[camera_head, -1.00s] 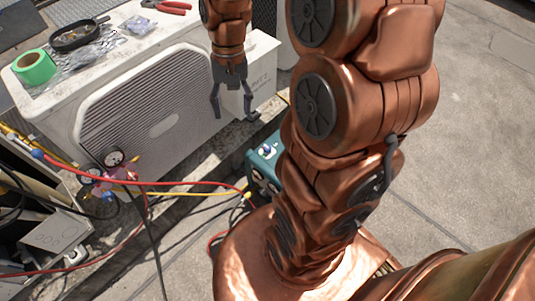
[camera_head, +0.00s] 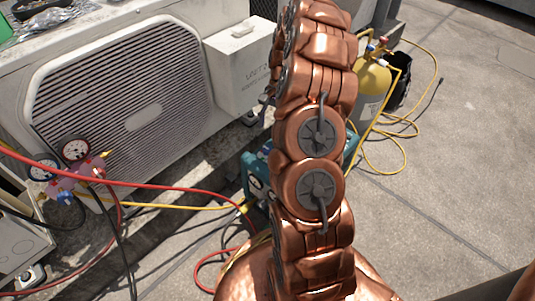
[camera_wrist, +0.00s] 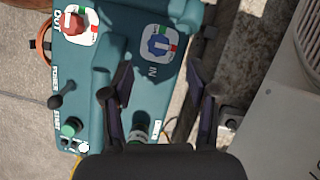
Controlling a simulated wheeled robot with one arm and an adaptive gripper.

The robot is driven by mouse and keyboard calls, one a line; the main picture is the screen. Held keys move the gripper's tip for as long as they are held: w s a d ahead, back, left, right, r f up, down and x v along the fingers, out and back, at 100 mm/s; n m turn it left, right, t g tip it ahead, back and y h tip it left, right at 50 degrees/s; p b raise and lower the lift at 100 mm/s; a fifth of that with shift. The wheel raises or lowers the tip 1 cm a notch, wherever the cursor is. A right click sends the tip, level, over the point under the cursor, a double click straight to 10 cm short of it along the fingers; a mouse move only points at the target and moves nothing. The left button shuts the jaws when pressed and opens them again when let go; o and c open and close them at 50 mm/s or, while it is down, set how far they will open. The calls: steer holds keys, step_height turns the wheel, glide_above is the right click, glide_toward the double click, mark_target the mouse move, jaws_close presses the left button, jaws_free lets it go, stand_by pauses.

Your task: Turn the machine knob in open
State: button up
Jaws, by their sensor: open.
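The teal machine (camera_wrist: 125,60) fills the left and middle of the wrist view. Its blue knob (camera_wrist: 158,44), labelled IN, sits beyond my fingertips on a white plate with green and red marks. A red knob (camera_wrist: 75,24) labelled OUT is at the upper left. My gripper (camera_wrist: 162,92) is open and empty, its two dark fingers spread below the blue knob in the picture and apart from it. In the head view the machine (camera_head: 258,172) is mostly hidden behind my copper arm, and the knobs do not show there.
A black toggle lever (camera_wrist: 62,96) and a green button (camera_wrist: 72,128) are on the machine. The white condenser (camera_head: 130,90) and its grey box (camera_head: 238,75) stand close by. Red hose (camera_head: 160,187), gauges (camera_head: 75,152) and a yellow cylinder (camera_head: 373,80) surround it. Open floor lies right.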

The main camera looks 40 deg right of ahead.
steer(key=b+x, duration=0.1)
steer(key=x, duration=0.1)
steer(key=b+x, duration=0.1)
steer(key=x, duration=0.2)
steer(key=b+x, duration=0.1)
steer(key=x, duration=0.2)
steer(key=shift+d+f, duration=0.2)
steer(key=shift+f, duration=0.15)
jaws_close()
steer(key=shift+r, duration=0.1)
